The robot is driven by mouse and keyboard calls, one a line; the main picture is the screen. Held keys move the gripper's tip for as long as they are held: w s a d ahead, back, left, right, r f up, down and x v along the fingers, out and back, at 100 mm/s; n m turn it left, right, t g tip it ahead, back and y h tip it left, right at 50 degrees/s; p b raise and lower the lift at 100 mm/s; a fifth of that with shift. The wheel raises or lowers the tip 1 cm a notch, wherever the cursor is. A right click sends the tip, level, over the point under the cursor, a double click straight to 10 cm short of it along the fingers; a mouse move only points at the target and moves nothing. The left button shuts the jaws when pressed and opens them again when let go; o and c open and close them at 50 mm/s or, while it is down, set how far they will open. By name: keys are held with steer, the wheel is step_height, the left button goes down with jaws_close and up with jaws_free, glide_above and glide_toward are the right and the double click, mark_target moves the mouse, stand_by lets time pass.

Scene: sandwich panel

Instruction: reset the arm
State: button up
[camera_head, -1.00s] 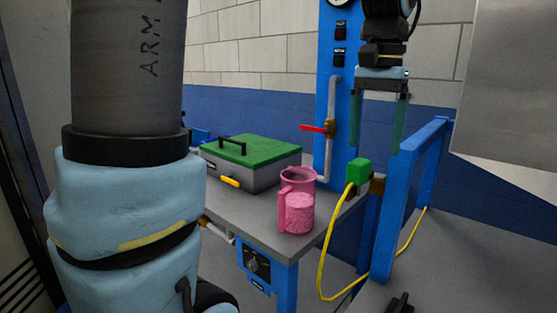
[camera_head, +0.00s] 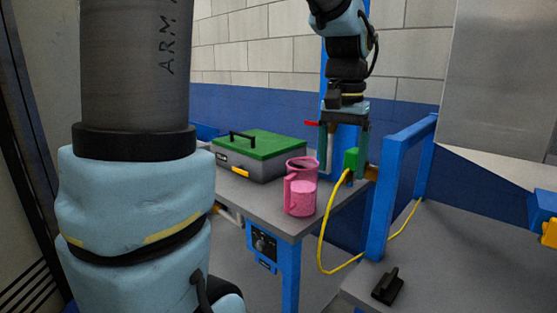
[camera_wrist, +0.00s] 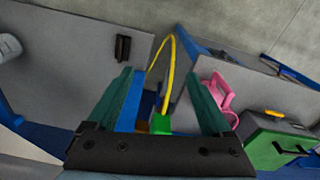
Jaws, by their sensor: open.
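My gripper (camera_head: 342,165) hangs downward beyond the bench's right rear corner in the head view. Its two green fingers are spread apart with nothing held between them. A green block (camera_head: 352,158) with a yellow hose shows beside the right finger; how far apart they are in depth I cannot tell. In the wrist view, my gripper's fingers (camera_wrist: 161,85) frame the same green block (camera_wrist: 160,124) low in the gap.
A pink pitcher (camera_head: 301,195) stands on the grey bench (camera_head: 265,208) near a grey box with a green lid (camera_head: 262,145). A yellow hose (camera_head: 325,228) loops down beside a blue frame (camera_head: 392,190). A black handle (camera_head: 388,285) sits on the right-hand surface.

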steer(key=s+a+f+n, duration=0.1)
steer(key=a+f+n, duration=0.1)
steer(key=a+f, duration=0.4)
steer(key=s+a+f+n+t+p, duration=0.1)
steer(key=a+f+n, duration=0.2)
steer(key=a, duration=1)
step_height(320, 180, down, 4)
steer(key=shift+s+r+p, duration=0.15)
steer(key=shift+p, duration=0.15)
steer(key=shift+a, duration=0.1)
steer(key=shift+c, duration=0.2)
